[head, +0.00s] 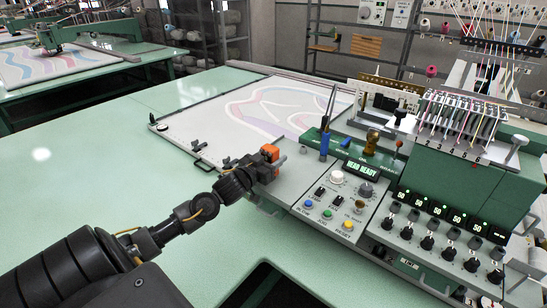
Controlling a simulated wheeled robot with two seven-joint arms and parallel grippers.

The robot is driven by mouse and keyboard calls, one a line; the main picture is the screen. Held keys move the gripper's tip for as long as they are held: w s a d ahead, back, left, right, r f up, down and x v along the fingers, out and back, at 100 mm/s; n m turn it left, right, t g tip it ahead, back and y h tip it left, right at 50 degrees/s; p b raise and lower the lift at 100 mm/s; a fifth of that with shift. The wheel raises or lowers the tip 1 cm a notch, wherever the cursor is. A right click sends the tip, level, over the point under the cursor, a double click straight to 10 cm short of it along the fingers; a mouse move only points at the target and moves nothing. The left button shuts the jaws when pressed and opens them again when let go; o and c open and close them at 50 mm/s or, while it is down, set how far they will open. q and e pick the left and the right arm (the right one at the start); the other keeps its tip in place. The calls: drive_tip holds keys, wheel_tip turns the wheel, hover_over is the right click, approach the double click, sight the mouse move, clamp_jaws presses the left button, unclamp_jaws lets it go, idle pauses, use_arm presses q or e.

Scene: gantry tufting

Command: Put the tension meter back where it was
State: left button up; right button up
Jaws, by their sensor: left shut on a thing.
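My left gripper (268,165) is shut on a small orange device (270,153), which looks like the tension meter. The device is held at the left edge of the control panel, close to the tufting frame's near corner. The gripper's dark body hides much of it, and I cannot tell whether it touches the surface below. My right gripper is not in view.
The control panel (322,217) has knobs, colored buttons and a "HEAD READY" display (360,170). Blue-handled tools (325,140) stand upright behind it. A green yarn unit (440,165) with several dials is on the right. The green table (110,150) is clear on the left.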

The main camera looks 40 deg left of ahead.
use_arm(q)
drive_tip(key=shift+f, duration=0.25)
drive_tip(key=shift+f, duration=0.1)
drive_tip(key=o, duration=1.1)
drive_tip(key=shift+o, duration=0.2)
drive_tip(key=shift+s, duration=0.25)
drive_tip(key=s+b, duration=0.2)
drive_tip(key=s, duration=0.9)
drive_tip(key=shift+s+d+b, duration=0.15)
drive_tip(key=shift+s+b, duration=0.15)
drive_tip(key=shift+b, duration=0.1)
drive_tip(key=shift+d, duration=0.1)
